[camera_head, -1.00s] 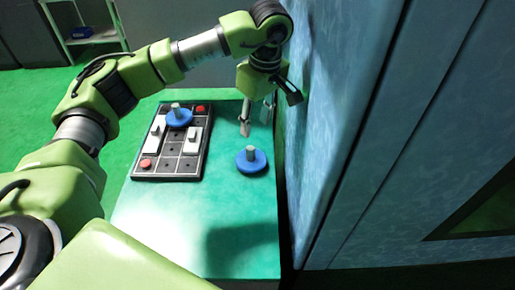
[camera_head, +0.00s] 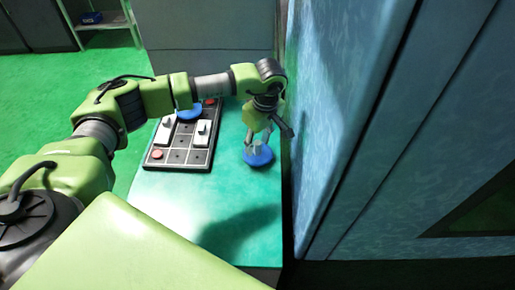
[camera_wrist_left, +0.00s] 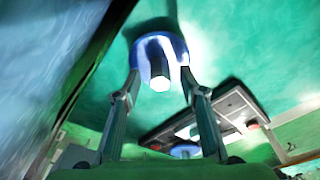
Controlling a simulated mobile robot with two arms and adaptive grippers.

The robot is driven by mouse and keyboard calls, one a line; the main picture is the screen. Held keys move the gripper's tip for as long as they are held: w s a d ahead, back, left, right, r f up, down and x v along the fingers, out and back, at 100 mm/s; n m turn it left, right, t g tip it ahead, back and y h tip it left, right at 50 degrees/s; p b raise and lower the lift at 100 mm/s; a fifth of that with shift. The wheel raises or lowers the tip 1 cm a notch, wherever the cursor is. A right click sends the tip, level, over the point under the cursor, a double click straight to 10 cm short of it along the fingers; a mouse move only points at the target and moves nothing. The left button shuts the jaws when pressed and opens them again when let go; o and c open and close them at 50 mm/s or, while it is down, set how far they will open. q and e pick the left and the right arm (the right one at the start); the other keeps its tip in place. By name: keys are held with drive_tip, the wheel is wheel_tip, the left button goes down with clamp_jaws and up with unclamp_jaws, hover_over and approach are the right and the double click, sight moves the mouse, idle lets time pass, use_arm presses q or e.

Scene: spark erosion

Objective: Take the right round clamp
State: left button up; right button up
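The right round clamp (camera_head: 258,159) is a blue disc with a grey knob, standing on the green table to the right of the black tray. My left gripper (camera_head: 256,145) is right above it, pointing down, and partly hides its knob. In the left wrist view my left gripper (camera_wrist_left: 161,80) is open, with one finger on each side of the clamp (camera_wrist_left: 147,47). I see no clear grip on the knob. My right gripper is not in view.
The black tray (camera_head: 180,156) holds another blue round clamp (camera_head: 189,115), white blocks and red-orange pieces. A blue-grey wall (camera_head: 335,120) stands close to the right of the gripper. The front of the table (camera_head: 185,205) is clear.

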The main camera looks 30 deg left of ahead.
use_arm(q)
drive_tip(key=shift+a+f, duration=0.1)
drive_tip(key=shift+f, duration=0.6)
clamp_jaws()
drive_tip(key=shift+r, duration=0.15)
drive_tip(key=shift+w+r, duration=0.1)
